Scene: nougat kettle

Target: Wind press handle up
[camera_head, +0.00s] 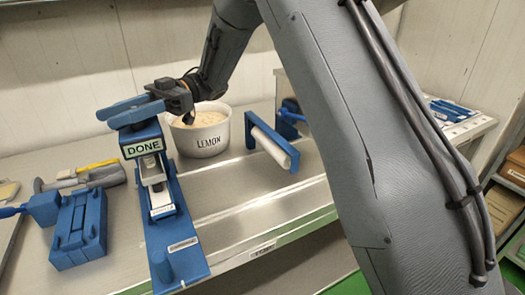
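The blue press (180,232) stands on the metal counter left of centre, with a green "DONE" label on its upper front. Its blue handle (125,108) lies across the top as a bar pointing left. My dark gripper (168,92) is at the right end of this handle, reaching in from the upper right. The fingers overlap the handle in this view. I cannot tell whether they are closed on it or only beside it.
A white "LEMON" bowl (203,138) with pale contents stands just behind and right of the press. A blue frame with a white roller (270,146) is farther right. A blue block (78,228) and yellow-handled tool (95,168) lie left. My arm hides much of the right side.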

